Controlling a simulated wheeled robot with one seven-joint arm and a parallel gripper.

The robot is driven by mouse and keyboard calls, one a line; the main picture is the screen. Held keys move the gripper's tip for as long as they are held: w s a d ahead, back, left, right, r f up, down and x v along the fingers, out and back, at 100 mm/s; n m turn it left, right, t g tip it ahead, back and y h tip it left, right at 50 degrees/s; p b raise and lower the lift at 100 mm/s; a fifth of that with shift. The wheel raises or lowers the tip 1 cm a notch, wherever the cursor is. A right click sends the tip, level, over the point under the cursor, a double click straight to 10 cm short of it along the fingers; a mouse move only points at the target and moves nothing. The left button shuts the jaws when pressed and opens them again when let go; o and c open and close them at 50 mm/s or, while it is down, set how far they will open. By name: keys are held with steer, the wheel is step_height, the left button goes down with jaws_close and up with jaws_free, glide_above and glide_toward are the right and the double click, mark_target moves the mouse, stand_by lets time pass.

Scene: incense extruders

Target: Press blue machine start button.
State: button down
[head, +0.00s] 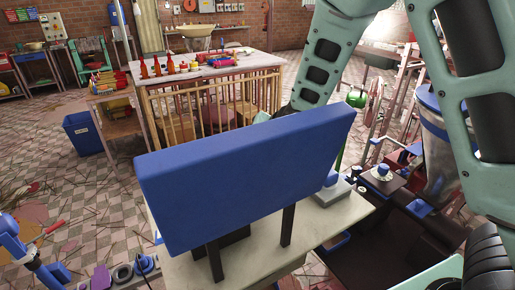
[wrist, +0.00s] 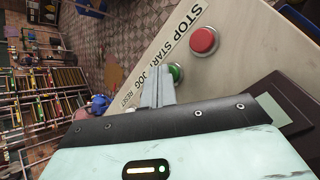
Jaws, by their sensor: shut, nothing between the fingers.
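In the wrist view a pale control panel (wrist: 155,48) carries the printed words STOP, START, JOG and RESET. A round red button (wrist: 204,41) sits beside STOP. A green button (wrist: 176,72) sits beside START, partly covered by my fingers. My gripper (wrist: 161,76) is shut and empty, its fingertips at the green button's left edge in the picture; I cannot tell whether they touch it. In the head view a large blue box-shaped panel (head: 245,165) stands on dark legs. My arm reaches down behind it, so my fingers and the buttons are hidden there.
A dark screen or frame (wrist: 284,102) sits on the panel at right. In the head view a pale tabletop (head: 330,215) lies under the blue panel. A barred wooden table (head: 255,62) with bottles stands behind, a blue bin (head: 82,133) left, and a hopper machine (head: 432,140) right.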

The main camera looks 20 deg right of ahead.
stand_by(0.5)
steer(key=shift+r+p, duration=0.55)
steer(key=shift+r, duration=0.3)
step_height(320, 180, up, 5)
steer(key=p, duration=0.3)
stand_by(0.6)
